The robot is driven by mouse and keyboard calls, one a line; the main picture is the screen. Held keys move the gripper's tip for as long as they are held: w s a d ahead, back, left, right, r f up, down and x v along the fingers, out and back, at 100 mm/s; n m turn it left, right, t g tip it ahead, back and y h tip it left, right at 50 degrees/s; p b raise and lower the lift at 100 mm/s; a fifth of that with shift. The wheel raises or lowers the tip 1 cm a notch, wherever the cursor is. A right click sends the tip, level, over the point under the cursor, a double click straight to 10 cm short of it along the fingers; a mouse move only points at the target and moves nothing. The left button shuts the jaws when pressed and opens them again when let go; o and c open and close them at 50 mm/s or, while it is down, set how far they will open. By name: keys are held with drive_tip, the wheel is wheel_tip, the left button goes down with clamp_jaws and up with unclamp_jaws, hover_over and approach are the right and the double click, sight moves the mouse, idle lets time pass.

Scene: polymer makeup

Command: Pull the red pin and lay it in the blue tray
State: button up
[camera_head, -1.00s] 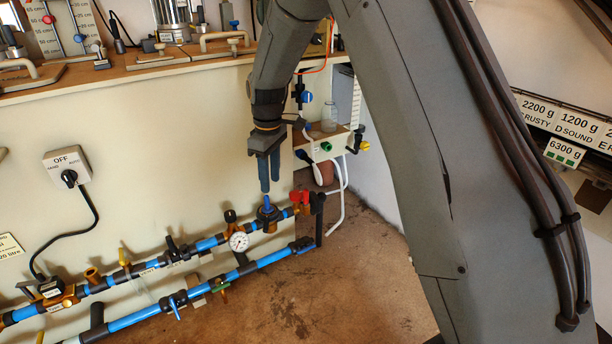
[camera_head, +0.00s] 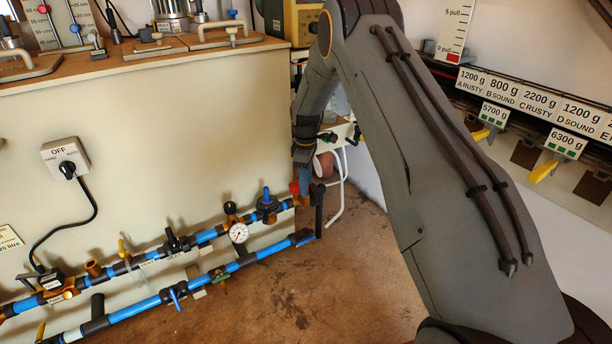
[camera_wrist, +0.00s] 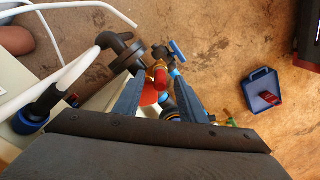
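My gripper (camera_head: 305,172) points down at the right end of the upper pipe, close to a red part (camera_head: 295,188). In the wrist view its two blue fingers (camera_wrist: 157,84) are apart, with an orange-red part (camera_wrist: 150,94) and brass fitting between them. I see no clear contact with either finger. The blue tray (camera_wrist: 250,88) lies on the brown floor at the right of the wrist view. A small dark red piece (camera_wrist: 270,98) lies in it. I cannot tell which red part is the pin.
A blue valve (camera_head: 267,204) and a gauge (camera_head: 238,233) are on the upper pipe, left of my gripper. White hoses (camera_wrist: 75,70) and a black elbow (camera_wrist: 122,52) are close to the left finger. Floor (camera_wrist: 225,40) around the tray is mostly clear.

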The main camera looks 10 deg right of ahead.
drive_tip(key=shift+f, duration=1.15)
clamp_jaws()
drive_tip(key=shift+r, duration=0.7)
drive_tip(key=shift+r+p, duration=1.4)
drive_tip(key=shift+r, duration=1.05)
